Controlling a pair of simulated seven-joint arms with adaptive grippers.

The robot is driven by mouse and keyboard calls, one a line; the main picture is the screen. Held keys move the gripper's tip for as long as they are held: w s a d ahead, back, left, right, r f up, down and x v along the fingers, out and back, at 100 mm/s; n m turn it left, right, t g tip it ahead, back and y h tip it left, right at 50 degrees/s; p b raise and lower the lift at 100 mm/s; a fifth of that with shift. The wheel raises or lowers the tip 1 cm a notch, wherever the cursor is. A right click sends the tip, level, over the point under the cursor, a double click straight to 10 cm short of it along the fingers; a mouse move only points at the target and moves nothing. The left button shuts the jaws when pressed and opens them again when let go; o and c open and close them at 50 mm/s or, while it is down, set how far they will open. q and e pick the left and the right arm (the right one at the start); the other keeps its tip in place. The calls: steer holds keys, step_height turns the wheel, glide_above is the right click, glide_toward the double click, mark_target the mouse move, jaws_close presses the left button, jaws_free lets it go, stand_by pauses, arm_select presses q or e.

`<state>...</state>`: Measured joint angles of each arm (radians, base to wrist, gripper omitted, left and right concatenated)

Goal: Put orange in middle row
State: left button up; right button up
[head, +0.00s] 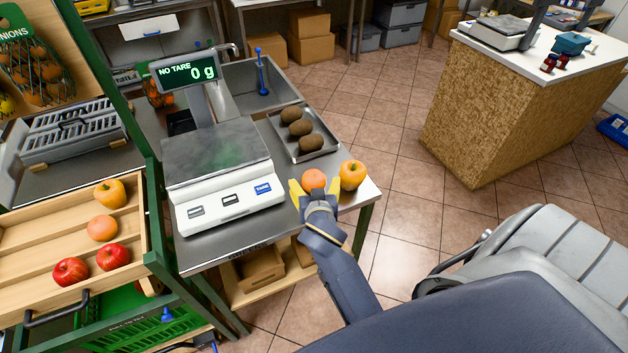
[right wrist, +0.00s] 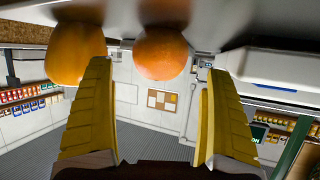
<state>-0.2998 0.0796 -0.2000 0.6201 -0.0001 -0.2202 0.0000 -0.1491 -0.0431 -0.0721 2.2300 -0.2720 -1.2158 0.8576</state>
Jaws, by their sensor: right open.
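An orange (head: 314,179) sits on the metal counter by the scale, near the counter's right corner. My right gripper (head: 313,190) is open, its yellow fingers at the orange's near side. In the right wrist view the orange (right wrist: 162,52) shows between and just beyond the open fingers; no grip on it is visible. The slanted wooden tray (head: 35,245) at the left holds a yellow pepper at the back, another orange (head: 102,228) in the middle and two red apples (head: 88,264) in front. My left gripper is out of view.
A yellow-orange pepper-like item (head: 352,174) stands close right of the orange. The scale (head: 225,200) reads 0 g and stands between the orange and the wooden tray. A metal tray (head: 331,147) with several brown items lies behind. A green post (head: 150,190) edges the shelf.

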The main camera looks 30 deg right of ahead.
steer(key=shift+o, duration=0.4)
steer(key=shift+v, duration=3.55)
